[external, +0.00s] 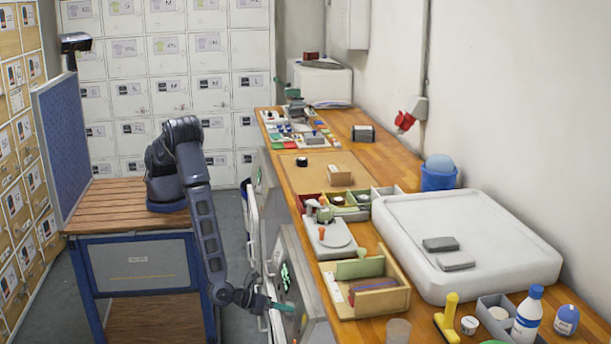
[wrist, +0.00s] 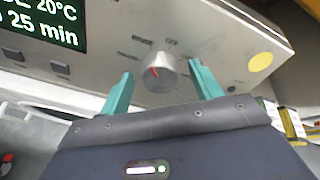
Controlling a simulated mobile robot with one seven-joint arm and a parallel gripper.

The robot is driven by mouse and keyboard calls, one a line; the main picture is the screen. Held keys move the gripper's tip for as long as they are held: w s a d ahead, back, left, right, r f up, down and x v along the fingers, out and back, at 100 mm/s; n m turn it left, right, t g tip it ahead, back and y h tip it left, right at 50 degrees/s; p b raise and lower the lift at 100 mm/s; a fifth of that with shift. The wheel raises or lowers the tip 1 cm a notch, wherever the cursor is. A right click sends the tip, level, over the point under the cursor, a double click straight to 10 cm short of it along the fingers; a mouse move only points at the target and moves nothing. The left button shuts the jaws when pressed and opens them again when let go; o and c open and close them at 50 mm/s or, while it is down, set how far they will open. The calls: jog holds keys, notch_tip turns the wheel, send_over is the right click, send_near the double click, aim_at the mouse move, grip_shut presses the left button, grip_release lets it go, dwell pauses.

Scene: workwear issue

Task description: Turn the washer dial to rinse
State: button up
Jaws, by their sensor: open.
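The washer dial (wrist: 160,73) is a round silver knob with a red mark on its face, on the washer's grey panel (wrist: 215,45). Small labels ring it; one looks like OFF, and the others are too blurred to read. The red mark sits left of the knob's centre. My gripper (wrist: 160,69) is open, its teal fingers on either side of the dial, with visible gaps. In the external view my gripper (external: 272,304) is at the front of the near washer (external: 305,285); the dial cannot be made out there.
The panel's display (wrist: 45,20) reads 20°C and 25 min. A yellow round button (wrist: 260,62) lies right of the dial, dark buttons (wrist: 60,68) to the left. The wooden counter (external: 375,330) above holds trays, bottles and a white lid. Floor space lies left of the washers.

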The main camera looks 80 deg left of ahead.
jog(key=v, duration=1)
jog(key=shift+s, duration=0.3)
